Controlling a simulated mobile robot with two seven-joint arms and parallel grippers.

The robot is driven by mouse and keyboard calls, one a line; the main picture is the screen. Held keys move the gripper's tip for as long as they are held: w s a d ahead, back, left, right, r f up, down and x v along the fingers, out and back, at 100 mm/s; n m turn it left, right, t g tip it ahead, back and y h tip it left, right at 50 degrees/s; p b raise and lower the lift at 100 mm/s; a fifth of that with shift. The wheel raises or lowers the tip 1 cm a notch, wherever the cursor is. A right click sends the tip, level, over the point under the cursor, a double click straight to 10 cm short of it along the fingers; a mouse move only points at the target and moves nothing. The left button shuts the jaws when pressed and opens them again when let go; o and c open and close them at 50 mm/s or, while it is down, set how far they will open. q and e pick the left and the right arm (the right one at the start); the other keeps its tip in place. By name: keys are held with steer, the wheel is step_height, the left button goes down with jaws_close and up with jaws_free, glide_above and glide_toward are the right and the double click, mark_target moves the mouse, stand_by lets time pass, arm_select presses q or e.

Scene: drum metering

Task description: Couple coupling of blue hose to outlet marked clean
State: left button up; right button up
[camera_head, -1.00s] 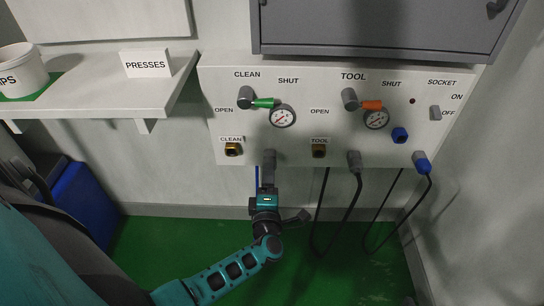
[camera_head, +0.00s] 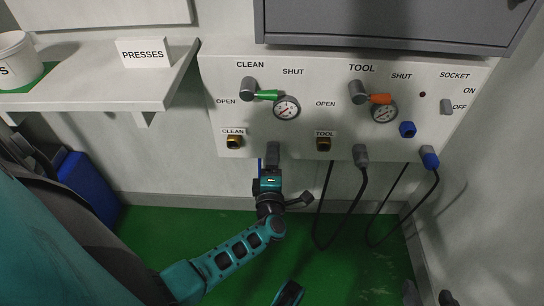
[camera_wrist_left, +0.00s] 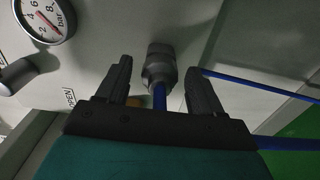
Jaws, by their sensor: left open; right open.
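The grey coupling of the blue hose (camera_head: 273,151) hangs at the lower edge of the panel. In the left wrist view the coupling (camera_wrist_left: 160,66) stands between and slightly beyond my fingertips, with the blue hose (camera_wrist_left: 160,97) running down from it. My left gripper (camera_head: 271,166) is open around it, a finger on either side, with gaps visible. The brass outlet marked CLEAN (camera_head: 234,142) is empty, left of the coupling. The green CLEAN valve handle (camera_head: 266,95) points right, towards SHUT. My right gripper (camera_head: 428,291) is open and empty at the bottom right, partly cut off.
The brass TOOL outlet (camera_head: 323,144) and a second grey coupling (camera_head: 360,155) on a black hose are to the right. A blue plug (camera_head: 429,157) hangs further right. A grey cabinet (camera_head: 385,22) overhangs the panel. A white shelf (camera_head: 90,85) juts out at left.

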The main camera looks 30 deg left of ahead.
arm_select(q)
steer(key=shift+c, duration=0.3)
jaws_close()
stand_by(0.7)
